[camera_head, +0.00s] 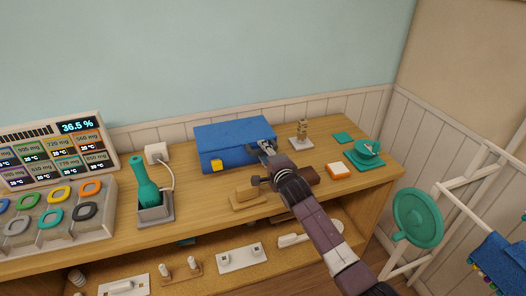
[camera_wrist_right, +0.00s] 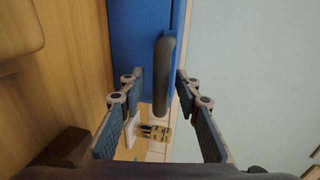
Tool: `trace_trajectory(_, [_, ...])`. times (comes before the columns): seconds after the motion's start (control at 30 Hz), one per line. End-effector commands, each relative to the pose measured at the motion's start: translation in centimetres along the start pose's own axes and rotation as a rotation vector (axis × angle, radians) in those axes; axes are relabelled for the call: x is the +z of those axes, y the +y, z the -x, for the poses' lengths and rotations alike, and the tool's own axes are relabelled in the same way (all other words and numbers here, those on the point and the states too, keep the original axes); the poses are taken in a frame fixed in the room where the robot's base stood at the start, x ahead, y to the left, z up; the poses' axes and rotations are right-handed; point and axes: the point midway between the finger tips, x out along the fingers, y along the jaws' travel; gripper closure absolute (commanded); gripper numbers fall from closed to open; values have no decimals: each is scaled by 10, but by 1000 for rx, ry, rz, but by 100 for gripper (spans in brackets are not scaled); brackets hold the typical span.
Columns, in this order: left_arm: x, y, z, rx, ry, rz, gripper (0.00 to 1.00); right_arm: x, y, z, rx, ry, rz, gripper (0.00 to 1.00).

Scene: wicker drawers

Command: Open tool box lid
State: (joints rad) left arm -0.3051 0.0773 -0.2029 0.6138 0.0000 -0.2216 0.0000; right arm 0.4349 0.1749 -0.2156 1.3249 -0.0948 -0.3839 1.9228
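The blue tool box (camera_head: 222,137) stands on the wooden bench against the wall, with its lid down and a yellow latch (camera_head: 217,166) on its front. My right gripper (camera_head: 266,149) is at the right part of the box's front. In the right wrist view my right gripper (camera_wrist_right: 158,82) is open, its two fingers apart on either side of a dark curved handle (camera_wrist_right: 163,75) on the blue box (camera_wrist_right: 138,45). I cannot tell whether a finger touches the handle. In the head view the arm hides the handle. My left gripper is not in view.
A teal bottle-shaped tool (camera_head: 145,183) stands in a grey holder left of the box. A tan block (camera_head: 248,198) lies in front. A display panel (camera_head: 52,150) stands far left.

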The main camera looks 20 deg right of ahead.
Motion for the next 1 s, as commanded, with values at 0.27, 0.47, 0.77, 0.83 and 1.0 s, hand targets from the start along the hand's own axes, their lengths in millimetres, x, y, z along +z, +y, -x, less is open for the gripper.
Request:
trace_trajectory(0.27, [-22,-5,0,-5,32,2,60,0,0,-7,-1,0,0,70])
trace_trajectory(0.47, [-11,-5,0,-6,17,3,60,0,0,-7,0,0,0,73])
trace_trajectory(0.77, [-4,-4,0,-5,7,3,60,0,0,-7,0,0,0,100])
trace_trajectory(0.83, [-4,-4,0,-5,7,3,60,0,0,-7,0,0,0,100])
trace_trajectory(1.0, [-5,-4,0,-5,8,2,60,0,0,-7,0,0,0,100])
